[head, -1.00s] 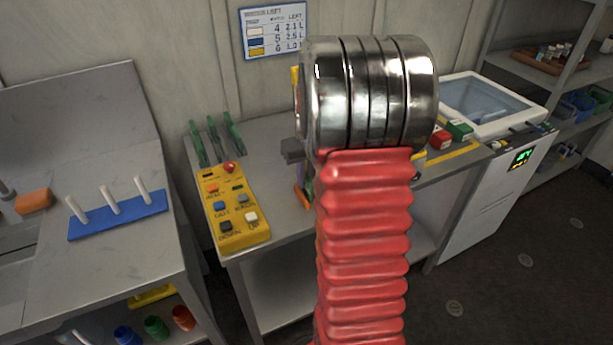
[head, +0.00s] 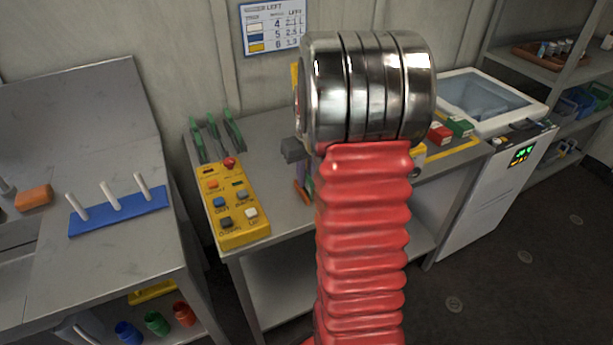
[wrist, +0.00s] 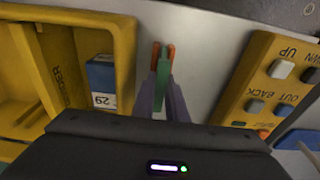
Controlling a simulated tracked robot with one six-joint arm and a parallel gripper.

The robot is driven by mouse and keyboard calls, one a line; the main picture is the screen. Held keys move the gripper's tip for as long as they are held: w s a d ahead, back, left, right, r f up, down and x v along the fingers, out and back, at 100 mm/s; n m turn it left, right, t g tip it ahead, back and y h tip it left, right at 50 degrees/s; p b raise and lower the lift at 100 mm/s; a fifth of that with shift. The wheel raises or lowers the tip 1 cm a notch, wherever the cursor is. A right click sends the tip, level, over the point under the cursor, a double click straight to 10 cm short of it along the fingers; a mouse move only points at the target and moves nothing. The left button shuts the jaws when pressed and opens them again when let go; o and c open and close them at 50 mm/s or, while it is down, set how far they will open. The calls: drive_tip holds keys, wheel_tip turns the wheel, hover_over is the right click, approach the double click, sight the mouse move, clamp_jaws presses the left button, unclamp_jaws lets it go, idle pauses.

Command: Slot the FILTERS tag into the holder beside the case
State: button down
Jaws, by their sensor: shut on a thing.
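My gripper (wrist: 163,50) shows in the wrist view, its purple fingers with orange tips close together on a thin green piece (wrist: 162,85). The piece is seen edge-on, so no lettering on it can be read; it may be the FILTERS tag. A yellow open case (wrist: 125,45) is left of the fingers, with a blue box (wrist: 101,75) bearing a white number label at its right side. I cannot make out the tag holder. In the head view my red-sleeved arm hides most of the gripper and the case.
A yellow button box (head: 236,236) lies on the grey bench, right of the fingers in the wrist view (wrist: 258,75). Several green upright pieces (head: 214,135) stand behind it. A blue pegged base (head: 120,213) is on the left bench. Red (head: 440,134) and green (head: 461,126) blocks sit right.

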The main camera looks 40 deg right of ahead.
drive_tip(key=shift+f, duration=0.35)
idle(1.0)
idle(0.5)
drive_tip(key=c, duration=1.7)
unclamp_jaws()
drive_tip(key=shift+o, duration=0.4)
drive_tip(key=o, duration=0.3)
drive_tip(key=shift+r, duration=0.1)
drive_tip(key=shift+r, duration=7.9)
